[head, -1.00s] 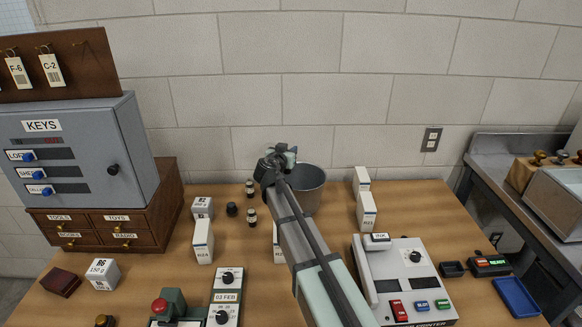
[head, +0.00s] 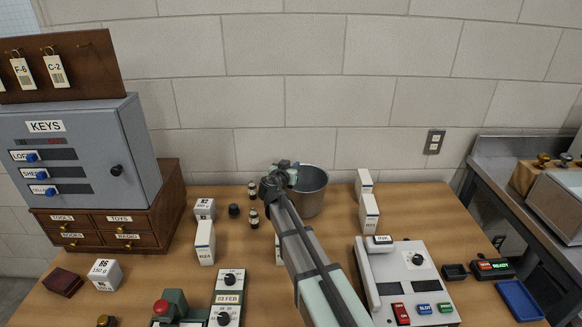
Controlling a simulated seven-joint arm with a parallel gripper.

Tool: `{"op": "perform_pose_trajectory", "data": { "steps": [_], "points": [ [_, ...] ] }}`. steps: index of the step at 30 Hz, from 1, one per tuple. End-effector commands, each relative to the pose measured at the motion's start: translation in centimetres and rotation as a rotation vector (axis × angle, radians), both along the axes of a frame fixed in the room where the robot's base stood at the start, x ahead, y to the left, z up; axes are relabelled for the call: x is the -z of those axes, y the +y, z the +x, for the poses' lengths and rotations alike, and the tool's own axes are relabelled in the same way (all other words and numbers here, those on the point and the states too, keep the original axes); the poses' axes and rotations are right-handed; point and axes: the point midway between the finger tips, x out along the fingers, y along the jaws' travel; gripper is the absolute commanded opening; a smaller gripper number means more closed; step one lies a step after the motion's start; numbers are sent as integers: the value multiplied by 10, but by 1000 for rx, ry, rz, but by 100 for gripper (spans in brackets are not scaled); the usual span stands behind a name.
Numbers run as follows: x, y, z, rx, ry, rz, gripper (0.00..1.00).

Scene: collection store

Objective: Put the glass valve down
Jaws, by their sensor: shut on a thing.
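My gripper (head: 279,178) is at the far end of my arm, over the back middle of the wooden table, just left of a grey metal bucket (head: 310,190). It is shut, but its fingertips are mostly hidden behind my arm and wrist. The glass valve in its grip cannot be made out, and its height above the table cannot be told.
Two small dark bottles (head: 254,218) and a dark knob-like piece (head: 234,210) stand left of my gripper. White boxes (head: 205,242) stand on both sides. A grey console (head: 408,275) is at right, a key cabinet (head: 80,150) at left. Bare tabletop lies right of the bucket.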

Motion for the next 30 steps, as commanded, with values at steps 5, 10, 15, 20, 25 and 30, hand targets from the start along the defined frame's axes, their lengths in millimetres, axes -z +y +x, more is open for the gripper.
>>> {"op": "perform_pose_trajectory", "data": {
  "steps": [5,10,15,20,25,30],
  "points": [
    [5,0,0,0,0,0,0],
    [9,0,0,0,0,-1,0],
    [12,0,0,1,2,0,0],
    [13,0,-1,1,5,2,40],
    [14,0,-1,2,6,2,54],
    [14,-1,-1,3,7,1,54]
  ]
}}
